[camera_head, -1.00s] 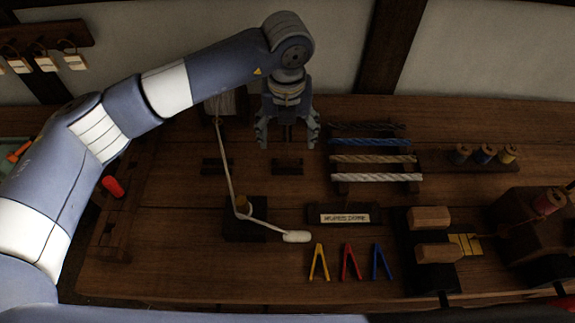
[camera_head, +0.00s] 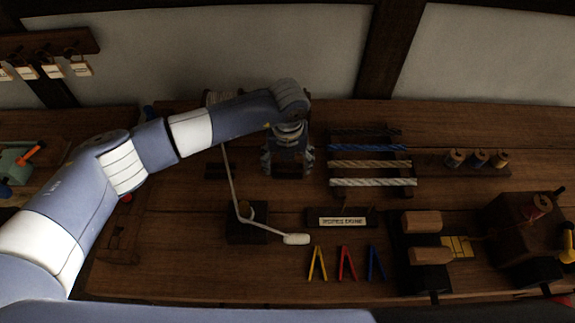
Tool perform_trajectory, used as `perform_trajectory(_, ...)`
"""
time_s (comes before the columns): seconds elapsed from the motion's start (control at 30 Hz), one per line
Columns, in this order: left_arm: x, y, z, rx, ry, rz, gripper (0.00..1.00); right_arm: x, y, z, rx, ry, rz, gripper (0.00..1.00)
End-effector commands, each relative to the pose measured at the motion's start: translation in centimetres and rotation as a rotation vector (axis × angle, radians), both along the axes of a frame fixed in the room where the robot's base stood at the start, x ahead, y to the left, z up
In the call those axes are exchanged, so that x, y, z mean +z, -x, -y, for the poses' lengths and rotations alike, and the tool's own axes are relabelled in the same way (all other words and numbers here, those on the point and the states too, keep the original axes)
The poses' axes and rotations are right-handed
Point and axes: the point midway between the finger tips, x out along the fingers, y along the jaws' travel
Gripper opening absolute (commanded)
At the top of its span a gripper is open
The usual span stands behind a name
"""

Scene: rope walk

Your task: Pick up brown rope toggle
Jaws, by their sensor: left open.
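Two light brown wooden pieces, toggle-like in shape, lie on a dark stand (camera_head: 408,282) at the right front. One piece (camera_head: 422,222) is farther back and the other piece (camera_head: 431,256) is nearer; I cannot tell for sure whether either is the brown rope toggle. My left gripper (camera_head: 287,172) points down, open, over the bench left of the rope rack. It is well left of and behind the wooden pieces. A dark block under it is mostly hidden. My right gripper is not in view.
A rack (camera_head: 372,187) holds several rope strands. Yellow, red and blue clips (camera_head: 347,263) stand in front. Spools (camera_head: 478,159) sit at right. Bench wood (camera_head: 200,265) is bare front left.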

Motion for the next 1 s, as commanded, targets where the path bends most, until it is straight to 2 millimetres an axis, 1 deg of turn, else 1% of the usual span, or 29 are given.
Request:
perform_trajectory(0.03,0.0,0.0,0.0,0.000,0.000,0.000,0.73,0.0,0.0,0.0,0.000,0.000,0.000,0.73)
perform_trajectory(0.07,0.0,0.0,0.0,0.000,0.000,0.000,0.71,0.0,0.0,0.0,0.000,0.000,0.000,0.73)
perform_trajectory(0.1,0.0,0.0,0.0,0.000,0.000,0.000,0.62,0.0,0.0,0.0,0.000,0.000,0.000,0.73)
perform_trajectory(0.17,0.0,0.0,0.0,0.000,0.000,0.000,0.49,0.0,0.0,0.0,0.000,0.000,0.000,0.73)
perform_trajectory(0.2,0.0,0.0,0.0,0.000,0.000,0.000,0.41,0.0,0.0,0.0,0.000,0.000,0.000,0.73)
perform_trajectory(0.23,0.0,0.0,0.0,0.000,0.000,0.000,0.36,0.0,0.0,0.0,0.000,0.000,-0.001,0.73)
perform_trajectory(0.57,0.1,0.0,0.0,0.000,0.000,0.000,0.36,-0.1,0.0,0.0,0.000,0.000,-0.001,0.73)
perform_trajectory(0.67,0.6,-0.1,0.0,0.000,0.001,0.002,0.36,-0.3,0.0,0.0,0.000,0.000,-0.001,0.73)
perform_trajectory(0.77,1.9,-0.1,0.0,-0.001,0.001,0.004,0.36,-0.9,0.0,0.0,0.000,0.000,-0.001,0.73)
perform_trajectory(1.0,6.8,-0.1,0.0,0.000,0.002,0.005,0.36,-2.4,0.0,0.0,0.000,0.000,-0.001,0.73)
